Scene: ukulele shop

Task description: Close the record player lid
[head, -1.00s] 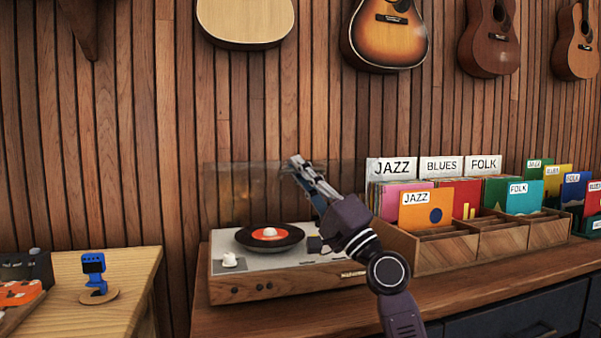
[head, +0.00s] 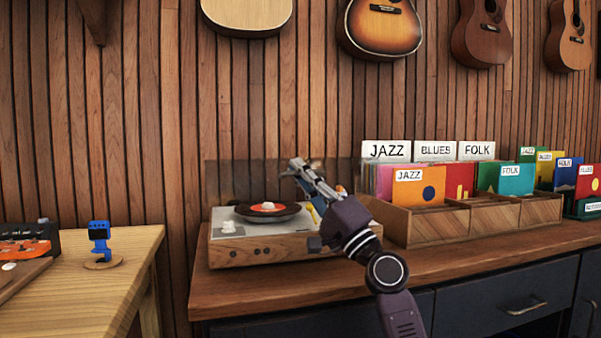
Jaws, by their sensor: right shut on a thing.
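The record player (head: 262,251) stands on the wooden counter, with a dark record (head: 250,213) with an orange label on its platter. Its see-through smoky lid (head: 225,173) stands raised at the back, in front of the slatted wall. My right gripper (head: 299,168) reaches over the right part of the player, with its fingertips near the lid's upper edge. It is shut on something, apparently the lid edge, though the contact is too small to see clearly. My right arm hides the player's right end. My left gripper is out of view.
A wooden record crate (head: 428,228) with labelled sleeves stands close to the right of my gripper. Guitars (head: 381,28) hang on the wall above. A pale wooden table (head: 110,280) with a small blue device (head: 99,240) is at the left. The counter front (head: 285,290) is clear.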

